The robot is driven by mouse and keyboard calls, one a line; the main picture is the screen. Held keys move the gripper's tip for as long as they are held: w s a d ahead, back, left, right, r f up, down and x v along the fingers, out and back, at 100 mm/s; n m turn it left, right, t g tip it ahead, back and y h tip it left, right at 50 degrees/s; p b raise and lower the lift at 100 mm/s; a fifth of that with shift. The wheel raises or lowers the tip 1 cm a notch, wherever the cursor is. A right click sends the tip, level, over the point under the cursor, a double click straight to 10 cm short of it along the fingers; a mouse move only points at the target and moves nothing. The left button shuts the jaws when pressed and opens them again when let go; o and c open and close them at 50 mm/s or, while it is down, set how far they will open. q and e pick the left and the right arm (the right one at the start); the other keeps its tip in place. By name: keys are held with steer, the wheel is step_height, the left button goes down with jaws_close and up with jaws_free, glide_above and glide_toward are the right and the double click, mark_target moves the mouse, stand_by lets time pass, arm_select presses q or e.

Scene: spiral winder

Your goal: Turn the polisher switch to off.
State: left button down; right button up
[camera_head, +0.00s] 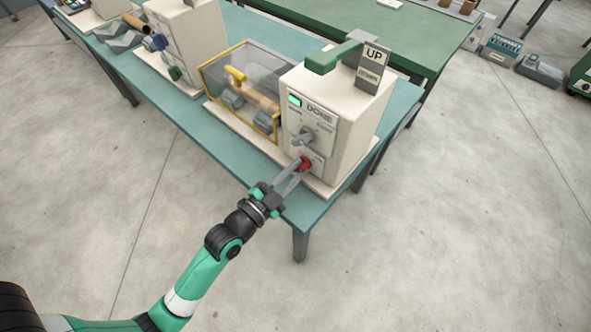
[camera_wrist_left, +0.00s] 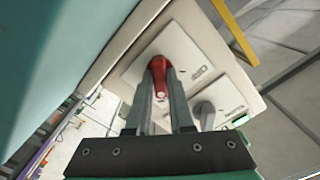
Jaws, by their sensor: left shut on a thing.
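The polisher (camera_head: 335,120) is a cream box on the teal table, with a green light, a "DONE" label, a grey knob (camera_head: 303,136) and a red switch (camera_head: 303,163) low on its front. My left gripper (camera_head: 300,167) is at the red switch, its fingers shut on it. In the left wrist view the red switch (camera_wrist_left: 161,75) sits between the two fingertips on a white plate with small, hard-to-read lettering. The grey knob (camera_wrist_left: 204,112) shows to its right. My right gripper is not in view.
A clear guarded case (camera_head: 243,85) with a yellow frame stands left of the polisher. More cream machines (camera_head: 190,45) stand farther left. The floor in front is clear.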

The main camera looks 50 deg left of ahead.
arm_select(q)
steer(key=shift+r+n, duration=0.1)
steer(key=shift+n, duration=0.3)
steer(key=n+p, duration=0.2)
steer(key=shift+n, duration=0.4)
steer(key=n+p, duration=0.1)
steer(key=n, duration=0.2)
steer(key=shift+n, duration=0.3)
steer(key=n+p, duration=0.1)
steer(key=n, duration=0.3)
steer(key=shift+n, duration=0.3)
steer(key=shift+n+p, duration=0.65)
steer(key=shift+n, duration=1.45)
steer(key=c, duration=0.8)
jaws_free()
